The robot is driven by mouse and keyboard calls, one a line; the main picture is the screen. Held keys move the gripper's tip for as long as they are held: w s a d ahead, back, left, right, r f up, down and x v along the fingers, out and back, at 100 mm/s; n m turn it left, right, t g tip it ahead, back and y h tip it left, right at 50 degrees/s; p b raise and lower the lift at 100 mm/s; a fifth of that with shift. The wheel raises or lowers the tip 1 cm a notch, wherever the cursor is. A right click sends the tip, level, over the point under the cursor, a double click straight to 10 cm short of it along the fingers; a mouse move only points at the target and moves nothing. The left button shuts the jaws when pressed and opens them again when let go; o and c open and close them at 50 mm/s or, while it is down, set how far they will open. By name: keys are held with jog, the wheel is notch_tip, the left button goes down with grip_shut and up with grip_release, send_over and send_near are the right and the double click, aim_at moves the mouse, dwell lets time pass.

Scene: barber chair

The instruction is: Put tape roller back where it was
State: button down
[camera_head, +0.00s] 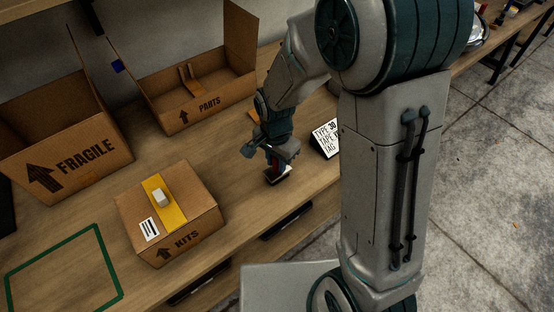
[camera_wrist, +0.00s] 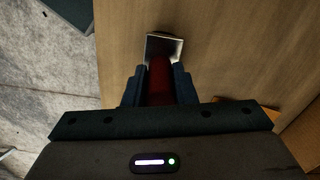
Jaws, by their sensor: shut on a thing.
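The tape roller (camera_head: 279,176) has a red handle and a pale, metallic-looking square head. My gripper (camera_head: 276,157) is shut on its red handle, at the front part of the bench right of the KITS box. In the wrist view the red handle (camera_wrist: 160,79) lies between the two fingers of my gripper (camera_wrist: 159,88), with the square head (camera_wrist: 164,46) beyond the fingertips. The head is low over the wooden bench top (camera_wrist: 225,50); I cannot tell whether it touches. My fingers hide part of the handle.
A closed KITS box (camera_head: 190,231) with yellow tape and a small pale block (camera_head: 160,197) is to the left. Open FRAGILE (camera_head: 85,155) and PARTS (camera_head: 200,97) boxes stand behind. A lettered sign (camera_head: 326,138) is right of my gripper. A green outline (camera_head: 112,268) marks bare bench.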

jog(key=c, duration=1.2)
grip_release()
jog(key=shift+f, duration=0.1)
notch_tip(320, 180, up, 12)
jog(key=shift+r+p, duration=0.25)
jog(key=shift+p, duration=0.45)
jog(key=s+d+r+n, duration=0.1)
jog(key=s+d+n, duration=0.1)
jog(key=s+d, duration=0.2)
jog(key=s+d+r+n+t, duration=0.1)
jog(key=s+d+r+n, duration=0.1)
jog(key=s+d+n, duration=0.1)
jog(key=s+d+r+n+t, duration=0.1)
jog(key=s+d+n, duration=0.2)
jog(key=s+d, duration=0.1)
jog(key=shift+s+d+r, duration=0.4)
jog(key=shift+d, duration=0.15)
